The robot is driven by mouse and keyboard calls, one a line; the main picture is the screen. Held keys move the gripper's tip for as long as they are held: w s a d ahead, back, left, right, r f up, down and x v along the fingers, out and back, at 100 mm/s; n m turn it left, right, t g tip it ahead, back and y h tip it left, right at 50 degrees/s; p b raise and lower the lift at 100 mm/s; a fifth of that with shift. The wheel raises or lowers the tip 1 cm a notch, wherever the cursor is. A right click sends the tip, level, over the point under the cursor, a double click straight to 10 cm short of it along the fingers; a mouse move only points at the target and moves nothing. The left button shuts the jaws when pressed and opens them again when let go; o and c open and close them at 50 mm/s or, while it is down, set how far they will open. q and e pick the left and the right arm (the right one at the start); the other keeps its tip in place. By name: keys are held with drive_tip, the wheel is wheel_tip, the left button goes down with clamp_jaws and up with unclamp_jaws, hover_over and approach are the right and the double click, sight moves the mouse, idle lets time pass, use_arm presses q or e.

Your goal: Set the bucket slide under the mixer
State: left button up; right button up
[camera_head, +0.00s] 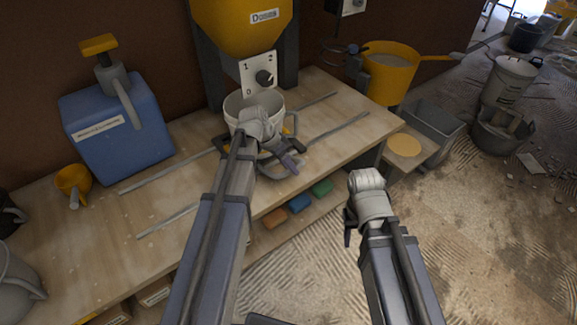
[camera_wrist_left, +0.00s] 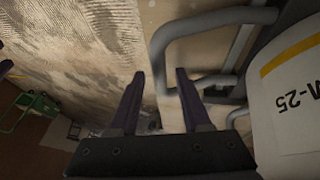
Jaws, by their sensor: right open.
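The yellow mixer (camera_head: 241,22) hangs over the bench at the back, with a dial plate on its front. A white bucket (camera_head: 243,103) stands below it on the bench between metal rails, partly hidden by my left arm. The slide beneath it is mostly hidden. My left gripper (camera_head: 287,158) is at the bucket's near right side. In the left wrist view, its fingers (camera_wrist_left: 160,98) are apart, with part of a grey bar handle (camera_wrist_left: 205,22) between or behind them. The bucket's "M-25" side (camera_wrist_left: 290,125) is at the right. My right gripper (camera_head: 349,228) is open, away from the bench.
A blue container (camera_head: 118,132) and a yellow funnel (camera_head: 73,181) stand on the bench at left. A yellow bucket (camera_head: 390,72) is at the bench's right end. Coloured blocks (camera_head: 299,203) lie on a lower shelf. Floor at lower right is clear.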

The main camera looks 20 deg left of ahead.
use_arm(q)
clamp_jaws()
idle(1.2)
